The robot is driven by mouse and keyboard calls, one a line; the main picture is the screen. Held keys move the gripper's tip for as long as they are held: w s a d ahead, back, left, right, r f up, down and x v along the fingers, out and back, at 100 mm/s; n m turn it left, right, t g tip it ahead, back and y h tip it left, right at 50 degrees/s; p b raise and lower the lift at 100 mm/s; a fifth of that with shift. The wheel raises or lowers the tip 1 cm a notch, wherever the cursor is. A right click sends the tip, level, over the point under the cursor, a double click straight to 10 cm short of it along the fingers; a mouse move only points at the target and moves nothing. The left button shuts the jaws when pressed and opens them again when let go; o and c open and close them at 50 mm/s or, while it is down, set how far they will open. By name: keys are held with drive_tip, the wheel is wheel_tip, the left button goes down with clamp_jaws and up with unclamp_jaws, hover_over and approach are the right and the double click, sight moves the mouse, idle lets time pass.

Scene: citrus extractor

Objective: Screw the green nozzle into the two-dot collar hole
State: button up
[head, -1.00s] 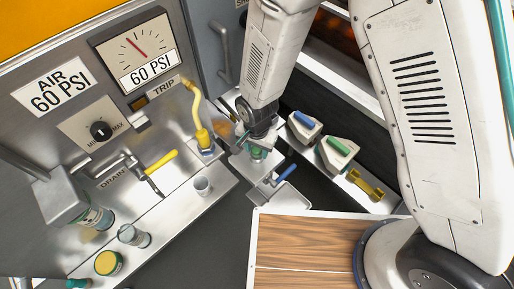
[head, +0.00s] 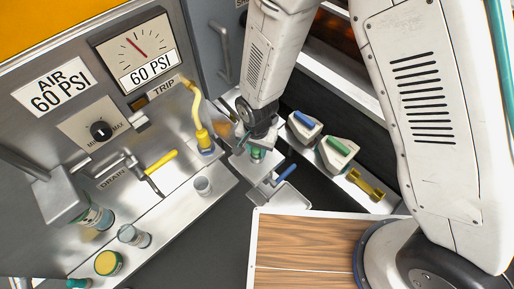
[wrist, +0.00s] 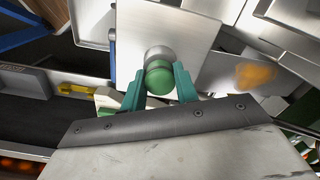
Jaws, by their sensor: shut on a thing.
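The green nozzle (wrist: 159,79) sits between the two teal fingers of my gripper (wrist: 159,88) in the wrist view, and the gripper is shut on it. A round grey metal collar (wrist: 158,54) shows just beyond the nozzle, on a flat metal plate (wrist: 190,28). I cannot tell how deep the nozzle sits in the collar, and no dot marks are readable. In the head view my gripper (head: 257,148) points down at the metal block beside the steel panel, and a bit of green shows at its tip.
A blue-handled tray (head: 284,197) lies just in front of the block. Blocks with a blue handle (head: 304,123) and a green handle (head: 339,149), and a yellow part (head: 366,184), stand to the right.

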drive_tip(key=shift+m, duration=0.4)
drive_tip(key=shift+m, duration=0.9)
drive_tip(key=shift+m, duration=0.8)
drive_tip(key=o, duration=0.4)
drive_tip(key=shift+m, duration=0.5)
drive_tip(key=o, duration=0.4)
